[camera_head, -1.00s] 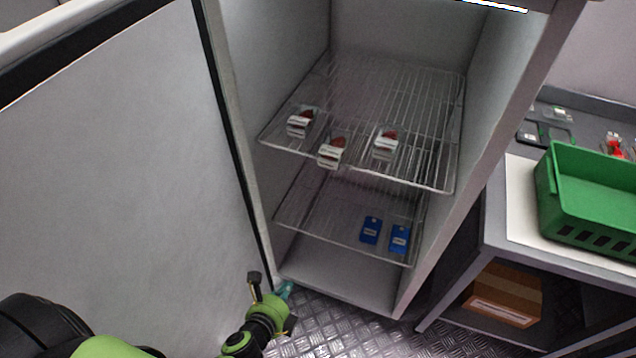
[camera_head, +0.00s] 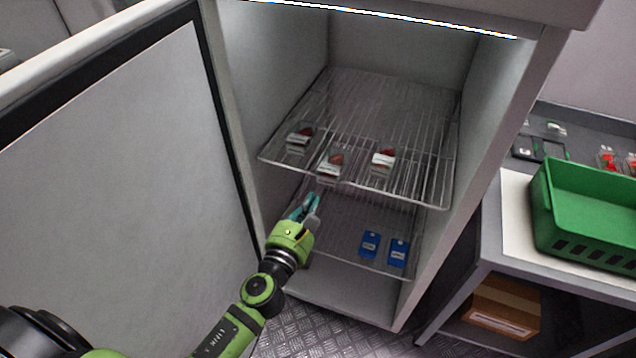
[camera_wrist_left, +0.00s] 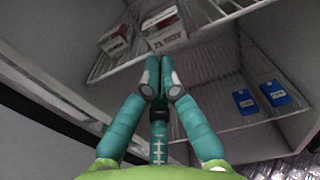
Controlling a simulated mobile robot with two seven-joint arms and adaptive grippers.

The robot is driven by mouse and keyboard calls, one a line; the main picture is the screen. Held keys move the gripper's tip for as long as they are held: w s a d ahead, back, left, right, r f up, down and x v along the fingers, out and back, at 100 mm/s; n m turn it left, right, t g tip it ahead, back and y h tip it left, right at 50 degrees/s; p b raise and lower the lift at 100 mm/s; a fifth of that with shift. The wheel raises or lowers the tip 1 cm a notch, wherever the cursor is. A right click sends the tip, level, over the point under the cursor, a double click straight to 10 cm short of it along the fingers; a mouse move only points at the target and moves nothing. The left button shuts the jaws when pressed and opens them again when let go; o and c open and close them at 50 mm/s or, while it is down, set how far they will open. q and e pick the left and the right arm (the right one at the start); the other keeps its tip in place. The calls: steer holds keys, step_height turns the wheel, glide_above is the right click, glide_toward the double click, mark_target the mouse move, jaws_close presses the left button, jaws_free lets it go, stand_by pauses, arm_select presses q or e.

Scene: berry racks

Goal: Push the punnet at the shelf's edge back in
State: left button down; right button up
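A clear punnet of red berries with a white label (camera_head: 331,168) sits at the front edge of the upper wire shelf (camera_head: 420,195) and appears to stick out past it. In the left wrist view this punnet (camera_wrist_left: 165,38) is above and just beyond my fingertips. My left gripper (camera_head: 308,203) is below and slightly left of it, in front of the cabinet opening. Its teal fingers (camera_wrist_left: 160,72) are together with nothing visible between them, apart from the punnet. My right gripper is out of view.
Two more berry punnets stand on the upper shelf, one left (camera_head: 298,141) and one right (camera_head: 382,162). Two blue packs (camera_head: 370,245) are on the lower shelf. The open door (camera_head: 120,200) is at left; a green crate (camera_head: 590,205) is at right.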

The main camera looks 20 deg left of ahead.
mark_target(329, 166)
arm_select(q)
steer(key=w, duration=0.5)
steer(key=shift+d, duration=0.1)
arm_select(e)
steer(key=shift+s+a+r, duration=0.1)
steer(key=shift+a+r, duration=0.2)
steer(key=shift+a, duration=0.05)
arm_select(q)
steer(key=w, duration=0.7)
steer(key=shift+w+d+f+b, duration=0.1)
steer(key=shift+w+b, duration=0.2)
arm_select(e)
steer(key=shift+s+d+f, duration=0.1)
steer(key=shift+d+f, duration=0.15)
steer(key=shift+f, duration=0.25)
arm_select(q)
steer(key=shift+s, duration=0.1)
